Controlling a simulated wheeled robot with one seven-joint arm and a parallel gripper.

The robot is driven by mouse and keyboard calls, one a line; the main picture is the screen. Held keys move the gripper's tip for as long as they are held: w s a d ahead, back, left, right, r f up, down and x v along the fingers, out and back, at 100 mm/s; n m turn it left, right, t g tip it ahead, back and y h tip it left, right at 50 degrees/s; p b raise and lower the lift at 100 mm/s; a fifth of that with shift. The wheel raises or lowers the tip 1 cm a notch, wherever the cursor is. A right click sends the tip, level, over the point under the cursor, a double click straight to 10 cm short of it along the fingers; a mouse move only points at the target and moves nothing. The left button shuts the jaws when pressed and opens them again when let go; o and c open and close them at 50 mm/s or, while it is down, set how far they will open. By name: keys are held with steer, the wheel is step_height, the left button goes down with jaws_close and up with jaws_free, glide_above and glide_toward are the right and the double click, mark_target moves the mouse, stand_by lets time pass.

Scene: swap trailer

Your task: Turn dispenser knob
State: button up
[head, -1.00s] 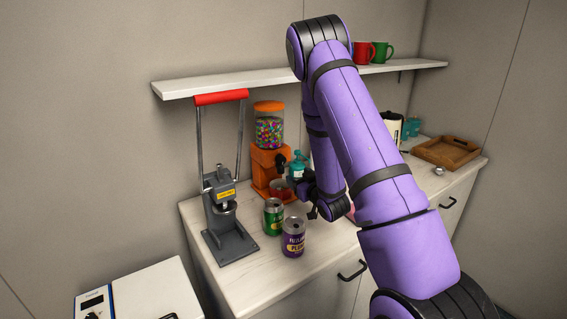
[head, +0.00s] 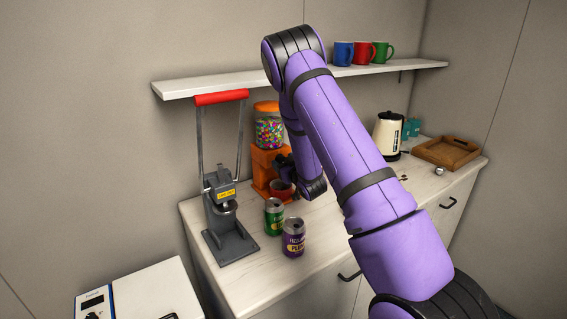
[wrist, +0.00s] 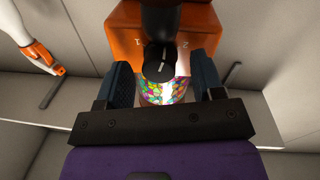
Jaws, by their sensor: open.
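The orange candy dispenser (head: 262,162) stands on the counter, with a clear globe of coloured candies (head: 268,132) under an orange lid. Its black knob (wrist: 158,62) shows in the wrist view on the orange front, between marks like "1" and "2". My gripper (wrist: 163,82) is open, with one dark blue finger on each side of the knob. Whether either finger touches the knob I cannot tell. In the head view my gripper (head: 281,163) is at the dispenser's front, partly hidden by my arm.
A grey press (head: 228,215) with a red handle stands left of the dispenser. A green can (head: 273,218) and a purple can (head: 293,238) stand in front. A kettle (head: 387,136) and wooden tray (head: 446,153) are at right. A shelf (head: 200,84) runs above.

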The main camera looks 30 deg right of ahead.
steer(key=shift+w, duration=0.25)
steer(key=c, duration=0.9)
steer(key=shift+d+m, duration=0.1)
steer(key=shift+m, duration=2.1)
steer(key=o, duration=0.9)
